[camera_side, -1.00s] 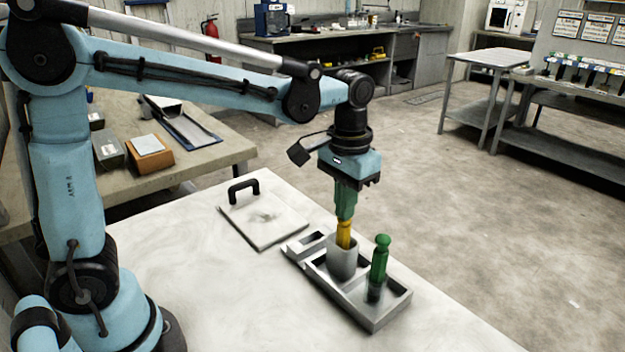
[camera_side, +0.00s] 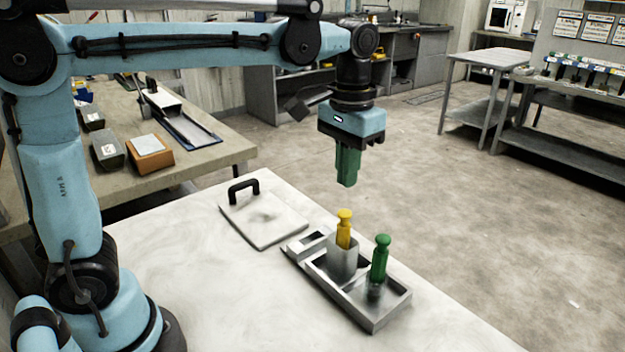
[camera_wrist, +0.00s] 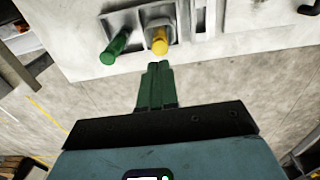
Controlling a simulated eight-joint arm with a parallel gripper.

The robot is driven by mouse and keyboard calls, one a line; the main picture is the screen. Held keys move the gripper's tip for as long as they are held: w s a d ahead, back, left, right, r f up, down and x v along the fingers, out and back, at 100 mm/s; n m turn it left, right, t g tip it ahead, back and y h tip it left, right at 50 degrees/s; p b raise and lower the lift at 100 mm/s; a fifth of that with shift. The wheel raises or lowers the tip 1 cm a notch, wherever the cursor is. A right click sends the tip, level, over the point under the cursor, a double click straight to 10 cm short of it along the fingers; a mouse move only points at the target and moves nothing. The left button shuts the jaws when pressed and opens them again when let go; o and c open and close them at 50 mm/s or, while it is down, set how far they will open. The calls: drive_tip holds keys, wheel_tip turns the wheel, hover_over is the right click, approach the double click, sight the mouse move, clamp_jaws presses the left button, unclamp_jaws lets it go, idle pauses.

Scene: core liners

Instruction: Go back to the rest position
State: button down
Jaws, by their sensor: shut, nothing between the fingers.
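My gripper (camera_side: 347,181) is shut and empty, with its green fingers pointing down, well above the tray. In the wrist view my gripper (camera_wrist: 157,68) has its fingers together. A yellow-handled piece (camera_side: 344,228) stands upright in a grey cup (camera_side: 343,262) on the metal tray (camera_side: 372,322), below the fingers and apart from them. A green-handled piece (camera_side: 380,258) stands upright in the tray's front right part. In the wrist view the yellow piece (camera_wrist: 160,42) lies beyond the fingertips and the green piece (camera_wrist: 115,47) to its left.
A white lid-like plate (camera_side: 263,222) with a black handle lies left of the tray on the white table (camera_side: 220,285). A side bench (camera_side: 215,165) behind holds an orange box (camera_side: 150,153) and other boxes. The air around my gripper is clear.

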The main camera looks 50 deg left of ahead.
idle(0.3)
drive_tip(key=shift+s+a, duration=0.2)
drive_tip(key=shift+s, duration=0.05)
drive_tip(key=s+a+f+t, duration=0.5)
drive_tip(key=s+f+t, duration=0.2)
drive_tip(key=s, duration=0.1)
drive_tip(key=shift+s+a, duration=0.3)
drive_tip(key=shift+a, duration=0.05)
